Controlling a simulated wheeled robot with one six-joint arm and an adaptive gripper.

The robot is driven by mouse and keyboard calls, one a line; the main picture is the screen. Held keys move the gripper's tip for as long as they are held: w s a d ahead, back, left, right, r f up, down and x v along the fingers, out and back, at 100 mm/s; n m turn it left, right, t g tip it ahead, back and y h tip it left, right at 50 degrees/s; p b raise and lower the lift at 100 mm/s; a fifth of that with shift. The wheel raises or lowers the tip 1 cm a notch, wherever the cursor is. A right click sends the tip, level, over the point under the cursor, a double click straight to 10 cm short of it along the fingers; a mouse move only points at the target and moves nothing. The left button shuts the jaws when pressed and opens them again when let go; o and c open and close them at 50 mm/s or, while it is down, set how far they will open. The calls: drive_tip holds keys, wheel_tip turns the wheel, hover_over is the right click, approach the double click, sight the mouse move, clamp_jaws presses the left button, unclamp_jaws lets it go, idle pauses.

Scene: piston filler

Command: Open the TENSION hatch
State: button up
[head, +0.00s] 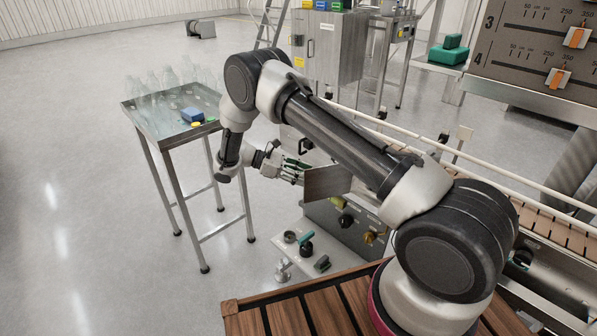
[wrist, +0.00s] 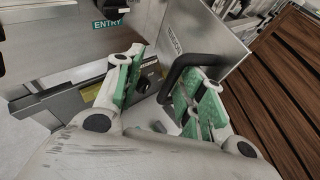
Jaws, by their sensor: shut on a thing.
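The TENSION hatch (wrist: 195,38) is a grey metal panel with its label and a black bar handle (wrist: 178,78) in the wrist view. In the head view the hatch (head: 328,182) stands out at an angle from the machine front, so it is swung open. My gripper (head: 297,172) is at the hatch's left side. The right finger hides part of the handle.
The machine's ENTRY panel (wrist: 108,23) is beside the hatch. Knobs (head: 346,220) sit on the machine front below it. A steel table (head: 172,138) with clear bottles stands left. A slatted wooden deck (head: 290,318) is in front. Open floor lies left.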

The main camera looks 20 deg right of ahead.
drive_tip(key=shift+w+a+r, duration=0.1)
drive_tip(key=shift+w+r, duration=0.15)
drive_tip(key=shift+w, duration=0.35)
drive_tip(key=shift+w+a+r, duration=0.1)
drive_tip(key=shift+w+r, duration=0.1)
drive_tip(key=shift+w, duration=0.35)
drive_tip(key=o, duration=0.5)
drive_tip(key=shift+w+a, duration=0.2)
drive_tip(key=shift+w, duration=0.65)
drive_tip(key=shift+w+a, duration=0.15)
drive_tip(key=shift+w, duration=0.25)
drive_tip(key=shift+c, duration=0.8)
drive_tip(key=shift+w+f, duration=0.1)
drive_tip(key=shift+w, duration=0.15)
drive_tip(key=c, duration=0.3)
drive_tip(key=w, duration=0.3)
drive_tip(key=shift+a+f, duration=0.15)
drive_tip(key=shift+a, duration=0.25)
drive_tip(key=shift+c, duration=0.2)
